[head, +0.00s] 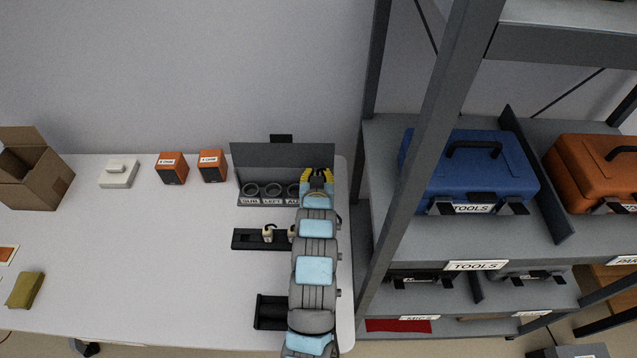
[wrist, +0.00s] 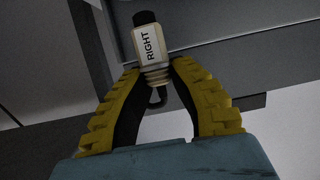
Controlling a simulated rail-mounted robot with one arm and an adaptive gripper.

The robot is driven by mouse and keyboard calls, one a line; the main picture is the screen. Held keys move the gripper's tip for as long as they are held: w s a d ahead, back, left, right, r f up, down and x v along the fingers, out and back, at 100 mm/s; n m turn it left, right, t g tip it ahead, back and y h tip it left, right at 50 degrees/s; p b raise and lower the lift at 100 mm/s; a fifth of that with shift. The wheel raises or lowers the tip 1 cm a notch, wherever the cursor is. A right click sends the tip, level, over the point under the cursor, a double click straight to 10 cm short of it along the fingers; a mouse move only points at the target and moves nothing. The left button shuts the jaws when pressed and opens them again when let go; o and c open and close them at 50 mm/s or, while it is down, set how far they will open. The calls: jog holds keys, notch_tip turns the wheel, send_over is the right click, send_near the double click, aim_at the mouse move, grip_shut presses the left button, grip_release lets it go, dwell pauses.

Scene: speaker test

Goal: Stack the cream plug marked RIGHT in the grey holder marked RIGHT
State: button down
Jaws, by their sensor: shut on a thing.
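My gripper (head: 317,177) is at the right end of the grey panel unit in the head view, over its row of round holders. In the wrist view my gripper (wrist: 156,72) has its yellow fingers shut on the cream plug marked RIGHT (wrist: 152,45). The plug has a black end and a ribbed collar between the fingertips. In the head view it is hidden by my gripper. Grey holders marked SUB (head: 250,190) and LEFT (head: 272,190) show, and another label starting AU (head: 293,201) is partly covered. No holder marked RIGHT is visible; my arm covers that end.
A dark rack (head: 248,240) holds a cream plug (head: 267,234), with another beside my arm. A black tray (head: 270,313) lies nearer. The table's middle is clear; shelving stands right.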

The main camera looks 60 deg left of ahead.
jog(key=shift+w+a+f, duration=0.35)
jog(key=shift+a+f, duration=0.2)
jog(key=shift+f, duration=0.25)
jog(key=shift+f+b, duration=0.6)
jog(key=shift+f, duration=0.85)
jog(key=shift+f, duration=0.1)
jog(key=shift+f, duration=0.25)
jog(key=c, duration=1)
grip_release()
jog(key=shift+d+r, duration=0.15)
jog(key=shift+r, duration=0.35)
jog(key=p+v, duration=0.2)
jog(key=v, duration=0.9)
jog(key=shift+s+d, duration=0.2)
jog(key=shift+d, duration=0.1)
